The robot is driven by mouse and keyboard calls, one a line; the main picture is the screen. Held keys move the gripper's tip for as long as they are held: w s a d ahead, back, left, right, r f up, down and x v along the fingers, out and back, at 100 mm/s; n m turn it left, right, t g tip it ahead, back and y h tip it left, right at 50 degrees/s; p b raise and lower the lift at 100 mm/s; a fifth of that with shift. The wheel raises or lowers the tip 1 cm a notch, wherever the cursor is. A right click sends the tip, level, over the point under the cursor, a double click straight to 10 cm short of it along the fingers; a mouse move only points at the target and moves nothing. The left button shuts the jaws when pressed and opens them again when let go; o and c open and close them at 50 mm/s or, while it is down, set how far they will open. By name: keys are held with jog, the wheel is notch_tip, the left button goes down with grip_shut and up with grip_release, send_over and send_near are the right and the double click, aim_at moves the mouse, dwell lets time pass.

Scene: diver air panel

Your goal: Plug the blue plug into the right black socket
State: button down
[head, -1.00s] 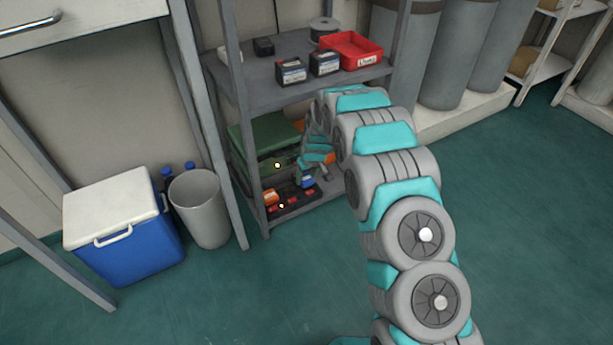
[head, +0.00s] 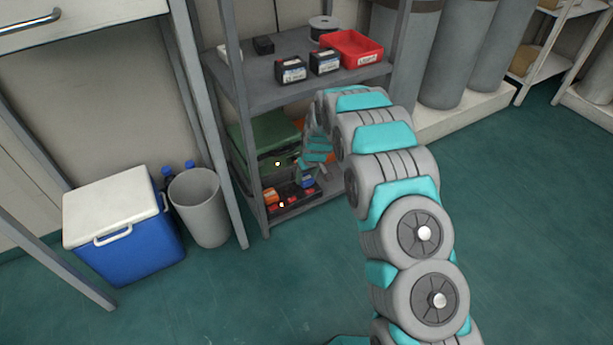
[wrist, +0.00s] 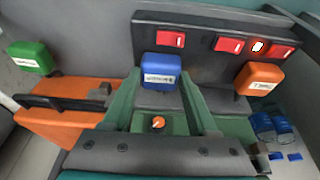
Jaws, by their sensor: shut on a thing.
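The blue plug (wrist: 160,72), with a white label, is between the two green fingers of my gripper (wrist: 161,90) in the wrist view. My gripper is shut on it, in front of a black panel (wrist: 200,38) with red switches. A small lit lamp (wrist: 257,46) glows between two switches at the right. In the head view the blue plug (head: 307,181) is small, under my gripper (head: 310,172) at the lower shelf. The black sockets are hidden or too dark to make out, so I cannot tell whether the plug is seated.
An orange plug (wrist: 260,78) stands right of the blue plug, close to my right finger. A green plug (wrist: 28,57) is at the far left, beyond an orange case (wrist: 65,118). A green case (head: 255,132) lies behind on the lower shelf; the upper shelf (head: 262,90) is overhead.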

jog(key=shift+f, duration=0.1)
jog(key=shift+c, duration=0.5)
grip_release()
